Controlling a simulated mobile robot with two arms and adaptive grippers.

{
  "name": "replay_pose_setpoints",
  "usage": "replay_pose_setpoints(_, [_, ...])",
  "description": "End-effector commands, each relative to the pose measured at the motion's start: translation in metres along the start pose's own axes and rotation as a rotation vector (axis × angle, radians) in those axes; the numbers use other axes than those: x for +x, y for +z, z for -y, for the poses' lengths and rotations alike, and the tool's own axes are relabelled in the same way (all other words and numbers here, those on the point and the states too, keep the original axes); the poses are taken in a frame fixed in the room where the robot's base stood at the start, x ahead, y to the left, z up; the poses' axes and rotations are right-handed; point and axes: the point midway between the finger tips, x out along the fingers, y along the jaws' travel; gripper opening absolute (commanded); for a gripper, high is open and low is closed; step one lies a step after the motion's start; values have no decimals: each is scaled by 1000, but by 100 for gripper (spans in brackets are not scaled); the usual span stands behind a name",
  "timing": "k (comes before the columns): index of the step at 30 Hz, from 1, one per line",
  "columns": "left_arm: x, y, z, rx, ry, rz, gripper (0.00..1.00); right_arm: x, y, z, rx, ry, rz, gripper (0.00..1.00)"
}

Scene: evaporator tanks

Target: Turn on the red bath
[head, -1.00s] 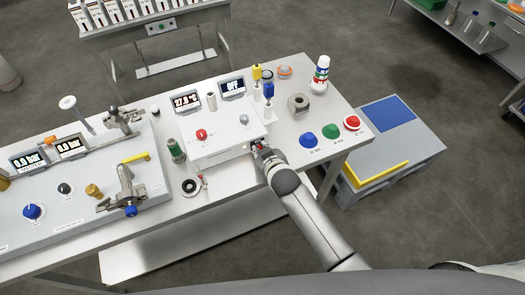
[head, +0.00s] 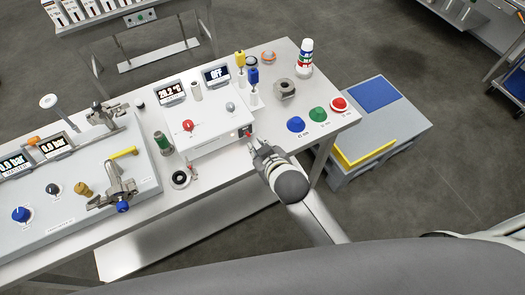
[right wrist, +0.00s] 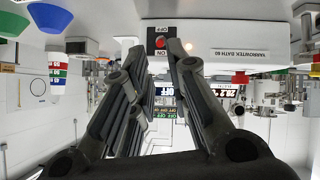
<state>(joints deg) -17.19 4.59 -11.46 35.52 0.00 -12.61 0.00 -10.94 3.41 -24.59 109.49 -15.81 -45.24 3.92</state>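The bath is a white box (head: 209,133) with a red knob (head: 188,125) and a grey knob on top. A temperature display (head: 171,92) and a display reading OFF (head: 215,74) stand at its back. A red rocker switch (head: 246,131) sits at the right end of its front face. In the right wrist view the switch (right wrist: 160,42) appears upside down between OFF and ON labels. My right gripper (head: 258,147) is just in front of the switch, apart from it. Its fingers (right wrist: 156,48) are spread and empty. My left gripper is not in view.
Blue (head: 295,124), green (head: 318,114) and red (head: 339,104) caps sit right of the bath. A panel with valves and pressure displays (head: 60,190) stands to the left.

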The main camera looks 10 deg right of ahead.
Motion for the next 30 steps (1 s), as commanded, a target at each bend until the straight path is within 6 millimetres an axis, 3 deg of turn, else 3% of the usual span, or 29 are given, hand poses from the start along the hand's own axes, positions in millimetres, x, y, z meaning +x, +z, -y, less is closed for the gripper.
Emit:
replay_pose_setpoints(4, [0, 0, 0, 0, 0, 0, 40, -16, 0, 0, -1, 0, 0, 17])
replay_pose_setpoints(10, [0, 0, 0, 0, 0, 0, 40, -24, 0, 0, -1, 0, 1, 17])
replay_pose_setpoints(26, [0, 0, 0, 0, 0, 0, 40, -24, 0, 0, -1, 0, 1, 17])
replay_pose_setpoints(30, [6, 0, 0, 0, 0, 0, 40, -13, 21, 4, -2, -6, 26, 17])
